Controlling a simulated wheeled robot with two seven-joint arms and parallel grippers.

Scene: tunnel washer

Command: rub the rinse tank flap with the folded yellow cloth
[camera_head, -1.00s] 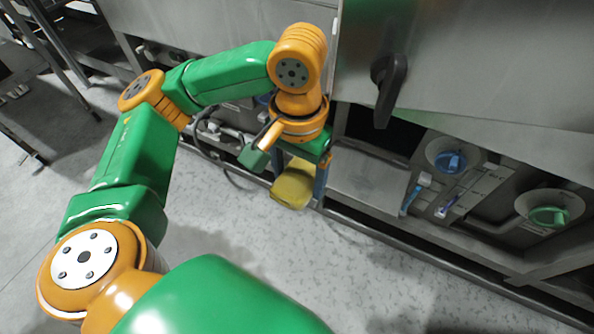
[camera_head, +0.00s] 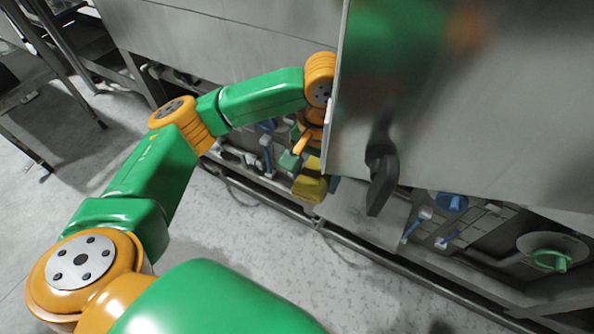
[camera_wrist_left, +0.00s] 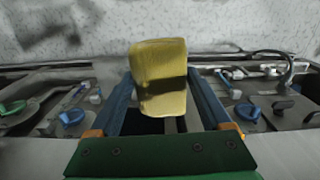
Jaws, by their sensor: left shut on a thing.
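The folded yellow cloth (camera_head: 310,184) is held at the front of the machine's low shelf, at the left end of a flat grey plate. My left gripper (camera_head: 316,174) is shut on it, partly hidden by the machine's raised metal panel. In the left wrist view the cloth (camera_wrist_left: 158,65) sits between the two blue fingers, with a dark band across its middle. The flat grey plate (camera_head: 365,212) may be the rinse tank flap, but I cannot tell for sure. I cannot tell whether the cloth touches it. My right gripper is not in view.
To the right are a blue knob (camera_head: 451,202), a green knob (camera_head: 550,260) and a blue-handled brush (camera_head: 418,222). The speckled floor (camera_head: 250,240) in front is clear.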

